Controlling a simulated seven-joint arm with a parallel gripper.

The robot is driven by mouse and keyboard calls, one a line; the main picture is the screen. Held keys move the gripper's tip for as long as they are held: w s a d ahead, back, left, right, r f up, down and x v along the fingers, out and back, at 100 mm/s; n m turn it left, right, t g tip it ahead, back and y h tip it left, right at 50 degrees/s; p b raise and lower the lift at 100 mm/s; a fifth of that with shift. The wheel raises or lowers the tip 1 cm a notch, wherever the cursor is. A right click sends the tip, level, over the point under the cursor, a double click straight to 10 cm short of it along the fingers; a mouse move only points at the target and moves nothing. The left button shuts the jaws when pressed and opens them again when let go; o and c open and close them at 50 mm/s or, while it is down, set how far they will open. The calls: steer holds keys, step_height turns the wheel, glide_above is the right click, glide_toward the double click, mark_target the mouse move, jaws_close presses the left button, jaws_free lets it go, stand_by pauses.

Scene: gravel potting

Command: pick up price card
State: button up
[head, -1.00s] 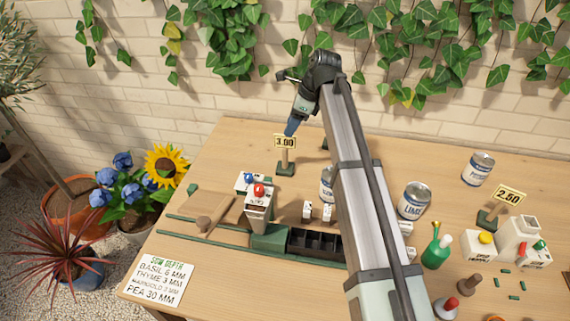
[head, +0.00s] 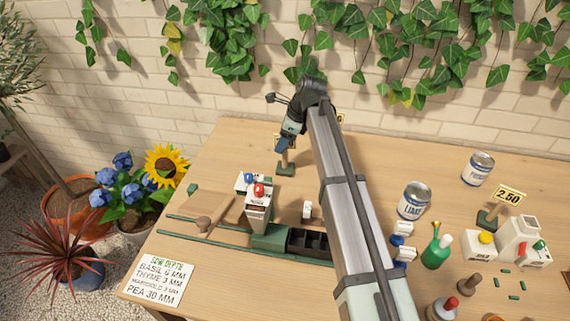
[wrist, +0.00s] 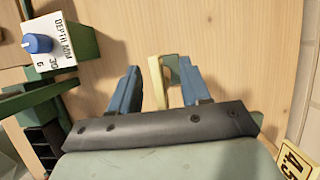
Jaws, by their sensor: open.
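The cream edge of a price card (wrist: 156,82) shows between the two blue fingers of my gripper (wrist: 160,76) in the wrist view, with its green stand (wrist: 172,70) just beyond. The fingers are apart, one on each side of the card, with visible gaps. In the head view my gripper (head: 284,153) points down over the card's stand (head: 286,169) at the back of the table. It hides most of the card there, the one that read 3.00 before. Another price card, 2.50 (head: 510,195), stands at the right.
Another yellow card (wrist: 298,160) shows at the wrist view's lower right. A dial box (wrist: 48,46) is at its upper left. In the head view, seed-dispenser parts and a dark tray (head: 308,243) lie in front. A LIME can (head: 414,201) stands right of my arm.

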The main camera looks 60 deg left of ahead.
jaws_close()
stand_by(0.3)
stand_by(0.4)
